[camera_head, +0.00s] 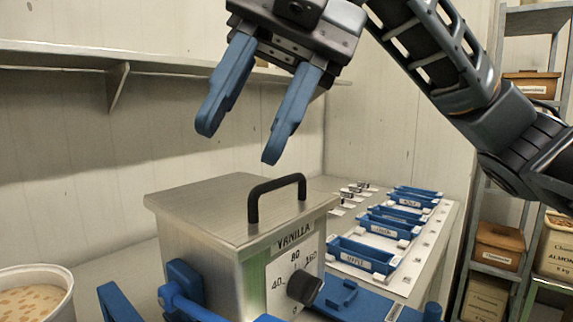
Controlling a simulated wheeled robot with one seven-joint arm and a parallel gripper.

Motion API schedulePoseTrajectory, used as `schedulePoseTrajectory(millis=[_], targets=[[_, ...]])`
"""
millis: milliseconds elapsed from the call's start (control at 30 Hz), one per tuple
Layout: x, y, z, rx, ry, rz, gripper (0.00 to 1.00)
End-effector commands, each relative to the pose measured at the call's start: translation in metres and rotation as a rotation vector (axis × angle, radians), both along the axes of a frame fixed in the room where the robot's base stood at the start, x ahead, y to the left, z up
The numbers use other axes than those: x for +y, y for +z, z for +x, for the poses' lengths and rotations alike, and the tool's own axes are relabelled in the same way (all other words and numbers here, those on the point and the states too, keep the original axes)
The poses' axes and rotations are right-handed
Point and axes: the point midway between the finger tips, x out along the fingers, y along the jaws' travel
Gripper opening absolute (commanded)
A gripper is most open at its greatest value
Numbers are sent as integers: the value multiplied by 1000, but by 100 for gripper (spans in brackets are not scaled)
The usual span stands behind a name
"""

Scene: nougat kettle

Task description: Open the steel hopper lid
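The steel hopper (205,262) stands on the table, with a dial plate marked VANILLA and a black knob on its front. Its flat steel lid (200,208) lies level on top and looks closed. A black bar handle (276,192) stands up near the lid's right edge. My gripper (238,143) hangs above the lid, pointing down, with its two blue fingers spread. It is empty and apart from the handle, which is below and to the right of the nearer finger.
Blue trays (362,255) sit in a row on a white board to the right. A white bucket (35,295) stands at the lower left. A wall shelf (60,55) runs behind at upper left. A rack with boxes (498,247) stands at far right.

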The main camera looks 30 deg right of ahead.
Motion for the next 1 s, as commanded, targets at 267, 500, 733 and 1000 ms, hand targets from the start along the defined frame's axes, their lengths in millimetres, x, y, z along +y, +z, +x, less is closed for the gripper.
schedulePoseTrajectory(millis=[267, 500, 733, 1000], targets=[[-66, 6, 57, -62, -605, -409, 38], [-90, 12, 71, -92, -805, -505, 38], [-88, -16, 76, -92, -808, -505, 38], [-86, -52, 83, -92, -808, -505, 38]])
